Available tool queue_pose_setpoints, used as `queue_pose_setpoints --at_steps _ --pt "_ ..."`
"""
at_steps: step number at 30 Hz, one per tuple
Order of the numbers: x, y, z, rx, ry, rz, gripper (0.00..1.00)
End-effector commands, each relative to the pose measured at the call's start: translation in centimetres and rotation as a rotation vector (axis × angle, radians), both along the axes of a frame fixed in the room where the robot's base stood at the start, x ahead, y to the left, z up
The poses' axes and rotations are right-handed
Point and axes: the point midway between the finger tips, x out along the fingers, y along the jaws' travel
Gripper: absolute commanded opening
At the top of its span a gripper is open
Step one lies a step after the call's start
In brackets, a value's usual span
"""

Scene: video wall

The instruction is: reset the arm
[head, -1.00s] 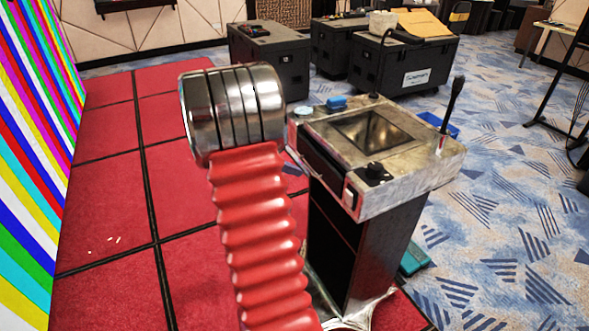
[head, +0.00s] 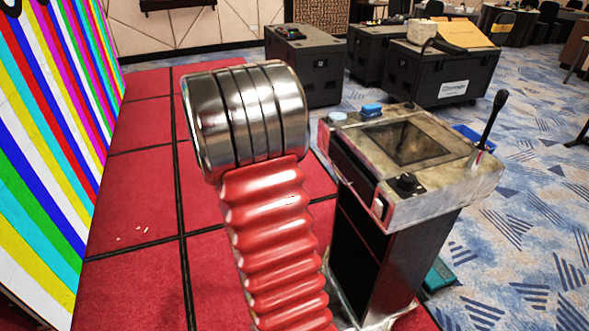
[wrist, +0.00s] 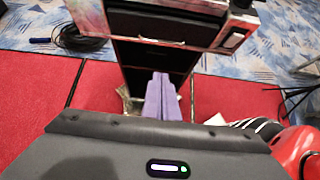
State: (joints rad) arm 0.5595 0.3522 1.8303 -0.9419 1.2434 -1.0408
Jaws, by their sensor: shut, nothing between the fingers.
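My arm stands in the middle of the head view, with a ribbed red sleeve and a banded chrome joint; my gripper is hidden there. In the wrist view my gripper (wrist: 162,97) shows as two purple fingers pressed together, shut and empty. The fingers point toward the dark lower front of a control pedestal (wrist: 150,56). I cannot tell the gap between them, and no contact is clear. In the head view the pedestal (head: 375,250) stands just right of my arm. Its worn metal top has a dark screen (head: 404,143), a black lever (head: 489,118), a black knob and blue buttons.
A striped video wall (head: 50,140) stands at the left. Red floor tiles (head: 135,195) lie open between it and my arm. Black cases (head: 305,70) stand at the back. A coiled black cable (wrist: 80,38) lies on the floor.

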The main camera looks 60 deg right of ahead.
Motion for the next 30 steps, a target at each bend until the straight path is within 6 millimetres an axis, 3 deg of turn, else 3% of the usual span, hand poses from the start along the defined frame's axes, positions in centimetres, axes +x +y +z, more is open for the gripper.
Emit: queue_pose_setpoints --at_steps 20,25,30 --pt "0.0 -0.1 -0.1 -0.022 -0.037 -0.033 0.00" --pt "0.1 0.9 -1.6 -0.030 -0.139 -0.123 0.00" --pt "-0.6 3.2 -4.0 -0.013 -0.253 -0.254 0.00"
